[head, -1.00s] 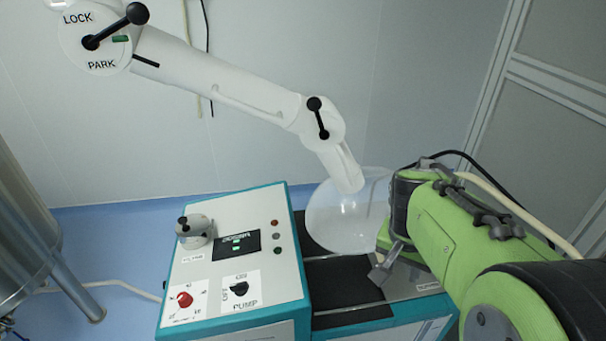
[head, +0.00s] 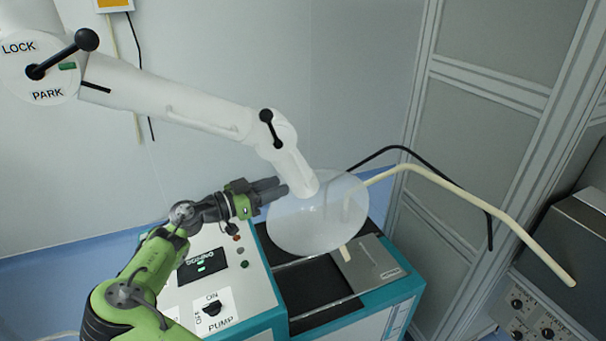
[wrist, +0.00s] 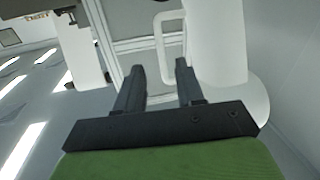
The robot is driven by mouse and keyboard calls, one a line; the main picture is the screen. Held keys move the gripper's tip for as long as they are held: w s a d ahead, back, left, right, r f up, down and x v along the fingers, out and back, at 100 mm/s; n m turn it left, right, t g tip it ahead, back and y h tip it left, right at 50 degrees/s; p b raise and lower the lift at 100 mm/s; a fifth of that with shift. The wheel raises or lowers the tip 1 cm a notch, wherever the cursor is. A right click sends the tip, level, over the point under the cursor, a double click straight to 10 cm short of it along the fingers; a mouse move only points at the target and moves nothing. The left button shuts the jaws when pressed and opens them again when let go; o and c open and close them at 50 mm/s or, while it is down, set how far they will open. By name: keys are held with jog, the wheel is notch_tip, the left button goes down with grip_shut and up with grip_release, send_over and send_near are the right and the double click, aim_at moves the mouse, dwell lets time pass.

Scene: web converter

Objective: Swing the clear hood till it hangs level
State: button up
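The clear hood (head: 300,229) is a translucent round dish at the end of a white jointed arm (head: 170,103), over the right part of the teal-edged machine. It looks tilted; its exact angle is hard to judge. My gripper (head: 275,188) is at its upper left edge, near the white end tube (head: 292,165). In the wrist view my gripper (wrist: 160,66) has its two dark fingers apart with nothing clamped between them. A white loop handle (wrist: 160,48) lies just beyond the fingertips, beside the white tube (wrist: 215,40). Part of the hood (wrist: 262,98) shows at right.
The machine's panel (head: 232,268) with a PUMP knob (head: 212,308) lies below my arm. A metal plate (head: 370,262) is right of the black bed. A grey cabinet (head: 570,240) stands at right.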

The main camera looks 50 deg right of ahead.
aim_at(311, 175)
jog(key=p+x, duration=0.1)
jog(key=x, duration=1)
jog(key=shift+p, duration=0.35)
grip_shut()
